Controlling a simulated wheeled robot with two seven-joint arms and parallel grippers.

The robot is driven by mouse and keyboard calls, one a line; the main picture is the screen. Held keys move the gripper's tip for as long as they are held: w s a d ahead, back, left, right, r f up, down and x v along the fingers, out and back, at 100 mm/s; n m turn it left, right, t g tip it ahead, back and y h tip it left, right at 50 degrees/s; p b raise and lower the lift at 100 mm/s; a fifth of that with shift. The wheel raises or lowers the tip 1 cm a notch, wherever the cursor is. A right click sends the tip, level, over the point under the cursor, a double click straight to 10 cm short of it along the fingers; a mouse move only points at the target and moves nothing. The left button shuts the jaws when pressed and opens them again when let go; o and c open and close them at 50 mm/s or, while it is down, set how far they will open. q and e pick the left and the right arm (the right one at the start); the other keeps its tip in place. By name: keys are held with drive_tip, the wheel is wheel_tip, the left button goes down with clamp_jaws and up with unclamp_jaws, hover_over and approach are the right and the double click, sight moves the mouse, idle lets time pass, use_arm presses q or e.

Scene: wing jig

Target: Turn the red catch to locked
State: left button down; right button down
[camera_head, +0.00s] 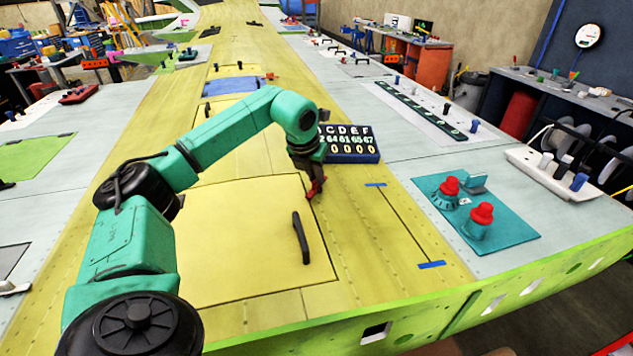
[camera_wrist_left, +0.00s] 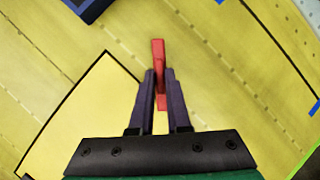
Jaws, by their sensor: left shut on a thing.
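The red catch (camera_head: 316,186) sits on the yellow wing skin, at the right edge of a pale yellow hatch panel (camera_head: 240,235). My left gripper (camera_head: 314,178) reaches down over it and is shut on it. In the left wrist view the red catch (camera_wrist_left: 158,60) stands between the two dark fingers of my left gripper (camera_wrist_left: 160,85), its far end sticking out past the tips. The fingers hide part of the catch. I cannot read any locked or unlocked marking. My right gripper is not in view.
A black handle (camera_head: 300,238) stands on the hatch panel, close to the catch. A dark blue lettered box (camera_head: 352,156) lies just behind my gripper. A teal mat (camera_head: 510,232) with red-topped knobs is at the right. The skin between is clear, with blue tape strips.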

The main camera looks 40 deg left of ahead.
use_arm(q)
drive_tip(key=shift+a+m+h, duration=0.15)
drive_tip(key=shift+m+h, duration=0.25)
drive_tip(key=shift+m, duration=0.6)
drive_tip(key=m+h, duration=0.1)
drive_tip(key=m, duration=0.1)
drive_tip(key=shift+a+r+m, duration=0.1)
drive_tip(key=shift+m, duration=0.2)
drive_tip(key=m+h+p, duration=0.1)
drive_tip(key=m, duration=0.2)
drive_tip(key=shift+a, duration=0.15)
drive_tip(key=shift+w+m+g+h+p, duration=0.1)
drive_tip(key=shift+m+g+h+p, duration=0.2)
drive_tip(key=shift+m+h+p, duration=0.55)
drive_tip(key=shift+m+y, duration=0.35)
drive_tip(key=c, duration=0.9)
unclamp_jaws()
drive_tip(key=shift+w, duration=0.1)
